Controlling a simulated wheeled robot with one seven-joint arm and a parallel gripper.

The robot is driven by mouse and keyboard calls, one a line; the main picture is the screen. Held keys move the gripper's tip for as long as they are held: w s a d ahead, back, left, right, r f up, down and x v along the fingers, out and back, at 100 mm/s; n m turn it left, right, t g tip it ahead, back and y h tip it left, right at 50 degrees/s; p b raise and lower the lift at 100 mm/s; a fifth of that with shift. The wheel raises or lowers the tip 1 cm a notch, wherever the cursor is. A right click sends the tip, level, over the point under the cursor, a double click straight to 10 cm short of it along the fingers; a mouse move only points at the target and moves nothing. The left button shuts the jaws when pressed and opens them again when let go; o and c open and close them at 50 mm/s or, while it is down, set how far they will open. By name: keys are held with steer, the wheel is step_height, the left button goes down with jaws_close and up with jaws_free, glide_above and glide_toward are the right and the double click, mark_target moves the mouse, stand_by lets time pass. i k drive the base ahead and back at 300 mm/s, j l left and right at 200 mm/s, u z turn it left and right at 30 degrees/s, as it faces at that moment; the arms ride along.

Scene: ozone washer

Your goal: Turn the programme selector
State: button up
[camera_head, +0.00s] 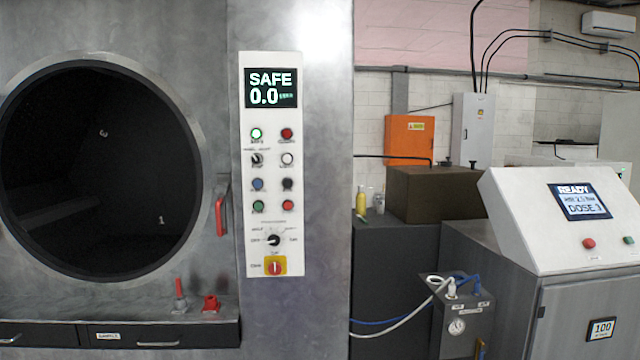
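The programme selector (274,240) is a black rotary knob low on the white control panel (271,210), with small position labels around it. A pale mark shows on its left side; the labels are too small to read surely. A red and yellow rotary switch (275,266) sits just below it. A smaller black selector (257,159) sits higher on the panel, among two columns of buttons. The display (271,87) at the top reads SAFE 0.0. My gripper is not in view.
The washer's round dark opening (95,165) is at the left. A red door handle (219,216) stands beside the panel. A ledge (120,312) with red fittings is below. At the right are a sloped READY console (530,200) and a gauge box (457,305) with hoses.

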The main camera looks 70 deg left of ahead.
mark_target(274, 240)
steer(key=u, duration=2.5)
steer(key=z, duration=2.5)
steer(key=u, duration=0.6)
steer(key=i+j+u, duration=0.1)
steer(key=j+u, duration=0.15)
steer(key=u, duration=0.2)
steer(key=i+j+u, duration=0.2)
steer(key=u, duration=0.2)
steer(key=i+j+u, duration=0.15)
steer(key=u, duration=0.3)
